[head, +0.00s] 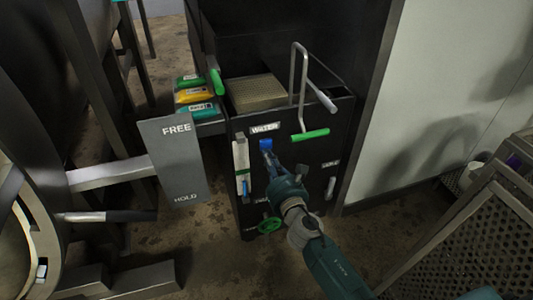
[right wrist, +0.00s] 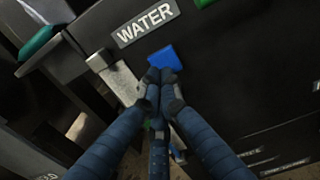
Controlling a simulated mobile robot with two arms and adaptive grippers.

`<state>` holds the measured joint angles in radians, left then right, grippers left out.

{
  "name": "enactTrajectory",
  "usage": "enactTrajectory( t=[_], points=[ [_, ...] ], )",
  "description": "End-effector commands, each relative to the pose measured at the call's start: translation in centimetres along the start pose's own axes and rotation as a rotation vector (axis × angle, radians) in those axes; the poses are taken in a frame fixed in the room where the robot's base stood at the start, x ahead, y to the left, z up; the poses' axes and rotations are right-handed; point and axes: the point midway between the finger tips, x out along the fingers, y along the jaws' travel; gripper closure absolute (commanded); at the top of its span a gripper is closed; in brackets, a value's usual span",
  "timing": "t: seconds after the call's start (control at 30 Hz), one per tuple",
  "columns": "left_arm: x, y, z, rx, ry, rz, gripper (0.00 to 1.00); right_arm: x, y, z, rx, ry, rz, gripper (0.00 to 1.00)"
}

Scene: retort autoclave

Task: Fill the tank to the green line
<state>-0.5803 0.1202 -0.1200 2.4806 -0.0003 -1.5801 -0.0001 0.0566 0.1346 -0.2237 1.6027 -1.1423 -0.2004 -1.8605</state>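The tank is a black cabinet (head: 297,150) with a white WATER label (head: 264,128). Just below the label is a blue button (head: 266,144), which also shows in the right wrist view (right wrist: 165,57). Left of it is a pale upright gauge (head: 241,157) with a green mark and a blue strip low down; its exact level is too small to read. My right gripper (head: 266,151) has its fingers together, tips at the lower edge of the blue button, seemingly touching it. In the wrist view the fingers hide part of the gauge (right wrist: 120,82). My left gripper is out of view.
A FREE/HOLD plate (head: 176,160) stands at left. A green-ended handle (head: 310,134) and a bent grey bar (head: 300,75) project from the cabinet. A green wheel (head: 270,225) sits low. Coloured packs (head: 195,96) lie on a side shelf. A perforated metal crate (head: 475,235) is at right.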

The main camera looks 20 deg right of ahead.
Motion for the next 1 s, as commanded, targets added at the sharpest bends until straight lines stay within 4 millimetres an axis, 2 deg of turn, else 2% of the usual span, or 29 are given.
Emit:
enactTrajectory(
  t=[0.17, 0.57, 0.8, 1.0],
  points=[
    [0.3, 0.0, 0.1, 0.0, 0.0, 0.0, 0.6, 1.7, 0.0, 0.0, 0.0, -0.001, 0.0, 1.0],
    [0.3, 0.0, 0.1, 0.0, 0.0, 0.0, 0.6, 2.0, 0.0, 0.0, 0.0, 0.0, 0.0, 1.0],
    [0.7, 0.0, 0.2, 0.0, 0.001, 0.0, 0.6, 4.2, 0.0, 0.0, -0.002, -0.002, 0.001, 1.0],
    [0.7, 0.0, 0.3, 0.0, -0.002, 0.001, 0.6, 4.3, -0.1, 0.3, 0.0, -0.005, -0.001, 1.0]
  ],
)
